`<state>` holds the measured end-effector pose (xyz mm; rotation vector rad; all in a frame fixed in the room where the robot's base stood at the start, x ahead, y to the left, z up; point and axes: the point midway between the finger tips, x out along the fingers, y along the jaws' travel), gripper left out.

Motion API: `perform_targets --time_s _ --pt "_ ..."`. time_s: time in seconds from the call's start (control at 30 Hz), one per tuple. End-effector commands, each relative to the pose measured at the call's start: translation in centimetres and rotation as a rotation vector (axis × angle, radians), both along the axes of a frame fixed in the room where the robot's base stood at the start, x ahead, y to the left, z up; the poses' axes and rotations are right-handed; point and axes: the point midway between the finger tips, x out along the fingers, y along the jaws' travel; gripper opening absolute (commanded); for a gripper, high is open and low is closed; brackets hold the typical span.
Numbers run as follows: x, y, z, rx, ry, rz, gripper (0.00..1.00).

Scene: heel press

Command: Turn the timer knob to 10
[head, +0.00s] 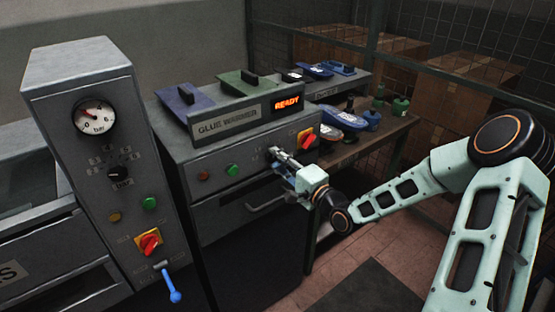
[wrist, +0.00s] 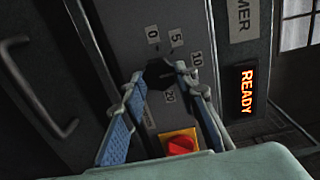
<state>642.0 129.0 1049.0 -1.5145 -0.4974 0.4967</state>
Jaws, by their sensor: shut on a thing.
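The timer knob (wrist: 158,76) is black and sits on the grey panel of the glue warmer in the wrist view. Labels 0, 5, 10 (wrist: 197,57) and 20 are printed around it, and the picture is turned sideways. My gripper (wrist: 158,82) has its two blue-padded fingers on either side of the knob and is shut on it. The knob's pointer is too dark and too covered to read. In the head view my gripper (head: 281,156) reaches the front of the glue warmer (head: 226,122), and its fingers hide most of the knob.
A red switch on a yellow plate (wrist: 180,143) is close beside the fingers. The glue warmer's display (head: 287,105) reads READY. A green button (head: 232,170) and a handle (head: 268,197) are nearby. A control column with a gauge (head: 95,117) stands at left.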

Motion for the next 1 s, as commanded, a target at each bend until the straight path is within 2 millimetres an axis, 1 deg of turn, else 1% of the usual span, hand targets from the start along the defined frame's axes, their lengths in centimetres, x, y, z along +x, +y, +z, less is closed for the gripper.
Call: perform_targets --time_s 0.33,0.37,0.5,0.53,0.83,0.93,1.0 --pt "-0.1 0.0 -0.1 0.001 0.003 0.001 0.03" --pt "-0.1 0.0 -0.1 0.001 0.003 0.001 0.29" --pt "0.0 0.0 -0.1 0.0 0.003 0.001 0.44" --pt "0.0 0.0 -0.1 0.0 0.003 0.001 0.45" --pt "-0.2 -0.2 0.0 0.0 0.001 0.0 0.45" --pt "-0.9 -0.8 0.0 0.0 0.001 -0.002 0.45" --pt "-1.8 -1.5 0.0 0.0 0.003 -0.004 0.45"
